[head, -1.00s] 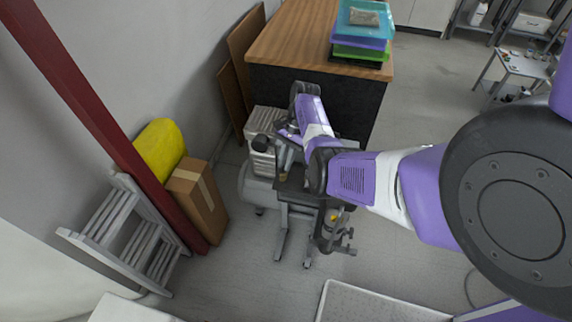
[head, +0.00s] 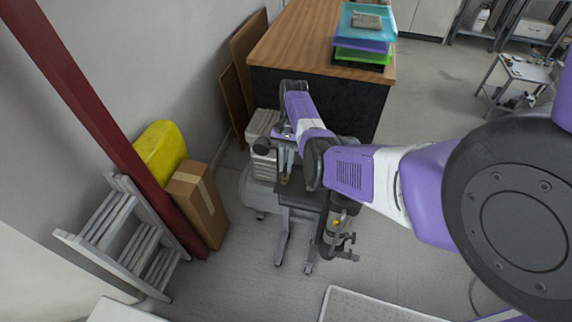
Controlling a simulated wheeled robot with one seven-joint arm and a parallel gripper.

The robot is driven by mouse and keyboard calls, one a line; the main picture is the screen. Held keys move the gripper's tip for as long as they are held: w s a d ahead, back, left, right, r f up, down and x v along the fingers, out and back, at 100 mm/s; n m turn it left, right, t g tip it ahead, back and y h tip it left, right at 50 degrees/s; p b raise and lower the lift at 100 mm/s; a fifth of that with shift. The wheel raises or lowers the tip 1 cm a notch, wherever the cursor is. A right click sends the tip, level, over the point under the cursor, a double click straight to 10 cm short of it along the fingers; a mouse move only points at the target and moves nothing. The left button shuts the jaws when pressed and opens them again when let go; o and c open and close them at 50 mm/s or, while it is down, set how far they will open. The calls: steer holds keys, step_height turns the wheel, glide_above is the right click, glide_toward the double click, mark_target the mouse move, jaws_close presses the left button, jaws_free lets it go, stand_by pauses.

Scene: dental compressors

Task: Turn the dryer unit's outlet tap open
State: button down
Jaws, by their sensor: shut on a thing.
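My gripper (head: 285,177) points down over a small dark stand (head: 300,198) in the middle of the head view. Its fingers are shut on a small brass-coloured part, the outlet tap; the tap's handle angle is too small and covered to tell. A grey upright unit with a yellow mark (head: 338,222) stands at the right of the stand, partly behind my arm. I cannot tell which housing is the dryer unit's. My forearm and wrist hide much of the equipment.
A pale ribbed compressor (head: 262,150) on a grey tank (head: 256,190) stands left of my gripper. A wooden-topped desk (head: 300,40) is behind. A cardboard box (head: 198,205), ladder (head: 120,235) and red post (head: 95,130) line the left.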

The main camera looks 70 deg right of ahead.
steer(key=c, duration=1.4)
jaws_free()
steer(key=shift+c, duration=0.2)
steer(key=v, duration=0.7)
steer(key=shift+r+b, duration=0.3)
steer(key=shift+r, duration=0.15)
steer(key=shift+d, duration=0.1)
